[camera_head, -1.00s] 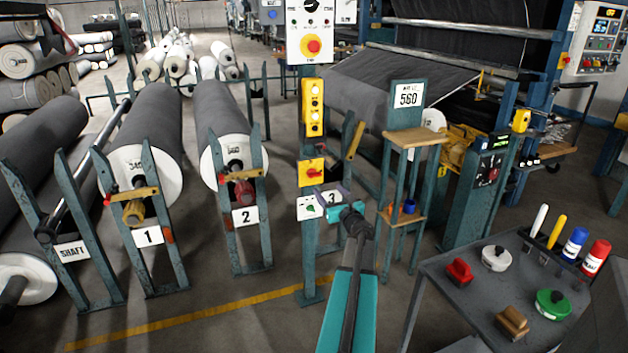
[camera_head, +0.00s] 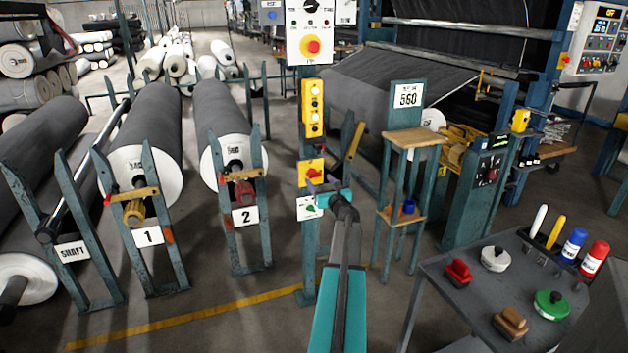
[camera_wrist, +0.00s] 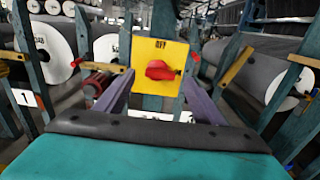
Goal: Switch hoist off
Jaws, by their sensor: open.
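A yellow switch plate (camera_head: 305,174) with a red rotary knob is fixed to the green post in the head view. In the wrist view the yellow plate (camera_wrist: 142,52) is near the middle, marked "OFF" at its top, and its red knob (camera_wrist: 160,70) lies roughly level. My gripper (camera_head: 311,188) is at the plate's lower edge in the head view. In the wrist view its two purple fingers (camera_wrist: 160,95) are apart, one on each side below the knob, with nothing between them. I cannot tell whether they touch the plate.
Above on the same post is a yellow button box (camera_head: 312,108), and below the plate a white panel with a green knob (camera_head: 310,208). A wooden-topped stand (camera_head: 412,138) is to the right, and a grey cart (camera_head: 450,285) at front right.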

